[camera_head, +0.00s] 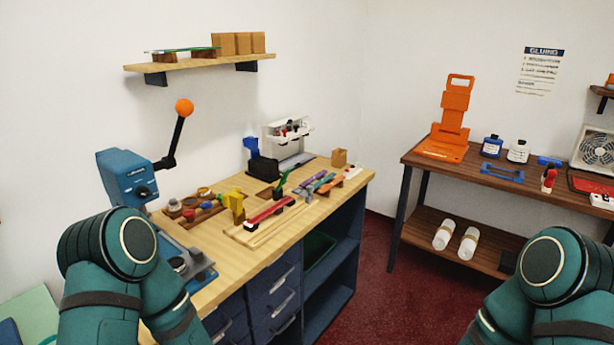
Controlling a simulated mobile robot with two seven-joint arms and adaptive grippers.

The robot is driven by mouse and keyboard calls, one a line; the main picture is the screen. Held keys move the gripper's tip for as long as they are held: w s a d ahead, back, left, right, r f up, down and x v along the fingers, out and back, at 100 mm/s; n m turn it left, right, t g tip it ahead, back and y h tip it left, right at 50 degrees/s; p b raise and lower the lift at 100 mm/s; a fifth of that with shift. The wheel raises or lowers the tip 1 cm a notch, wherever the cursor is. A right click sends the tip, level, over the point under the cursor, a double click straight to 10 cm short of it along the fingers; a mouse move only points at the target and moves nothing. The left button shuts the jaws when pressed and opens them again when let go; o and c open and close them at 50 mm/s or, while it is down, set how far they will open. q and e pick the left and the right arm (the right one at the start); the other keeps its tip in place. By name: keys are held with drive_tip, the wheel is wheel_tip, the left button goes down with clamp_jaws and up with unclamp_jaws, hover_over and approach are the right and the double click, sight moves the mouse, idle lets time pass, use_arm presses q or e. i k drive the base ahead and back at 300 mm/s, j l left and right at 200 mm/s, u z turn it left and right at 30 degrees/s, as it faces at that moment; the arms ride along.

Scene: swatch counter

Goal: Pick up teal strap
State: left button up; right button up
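Several coloured flat strips lie side by side near the right end of the wooden workbench (232,252). One of them looks teal-blue (321,181), between a purple strip (311,180) and an orange-brown strip (327,187); at this size I cannot be sure it is the teal strap. My dark green arms show at the lower left and lower right. Neither gripper is in view, and nothing visible touches the strips.
A blue press (127,175) with an orange-knobbed lever stands at the bench's left end. A red tool (270,212), yellow block (235,201) and white organizer (283,136) are on the bench. A second table (412,159) stands right, with red floor between.

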sight(326, 178)
drive_tip(key=i+l+u, duration=0.15)
drive_tip(key=l, duration=0.2)
drive_tip(key=i+l+u, duration=0.3)
drive_tip(key=l, duration=0.45)
drive_tip(key=i+j, duration=0.05)
drive_tip(key=i, duration=0.05)
